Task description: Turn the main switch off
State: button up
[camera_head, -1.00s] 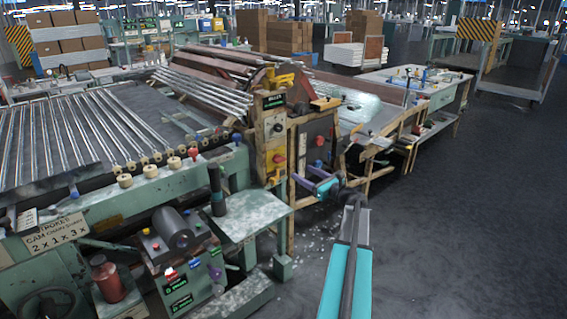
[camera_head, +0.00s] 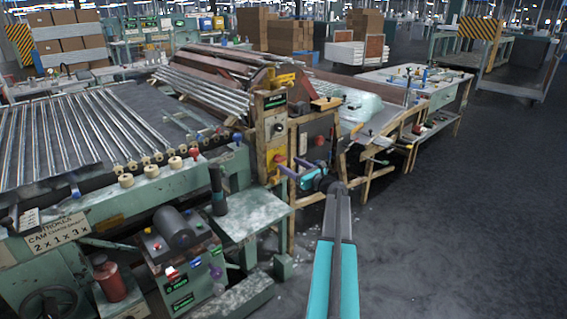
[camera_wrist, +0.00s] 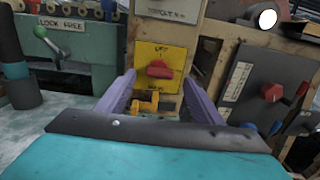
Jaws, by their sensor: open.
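The likely main switch is a red rotary knob (camera_wrist: 160,69) on a yellow plate (camera_wrist: 174,54) fixed to a wooden post. It also shows in the head view (camera_head: 278,158). My gripper (camera_wrist: 160,80) is open, with its two purple fingers pointing at the plate, one to each side of the knob in the picture. The fingers also show in the head view (camera_head: 291,168), close to the post. Contact with the knob cannot be told. An orange-yellow fitting (camera_wrist: 146,102) sits below the knob, between the fingers. The lettering on the plate is too blurred to read surely.
A grey panel (camera_wrist: 249,80) with another red knob (camera_wrist: 272,91) stands right of the post. A green machine (camera_wrist: 78,45) with a "LOCK FREE" label is on the left. A green side table (camera_head: 240,222) lies below. The floor (camera_head: 430,230) at right is clear.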

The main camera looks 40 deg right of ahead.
aim_at(283, 160)
jog(key=shift+w+d, duration=0.15)
jog(key=shift+w, duration=2.25)
jog(key=shift+c, duration=0.4)
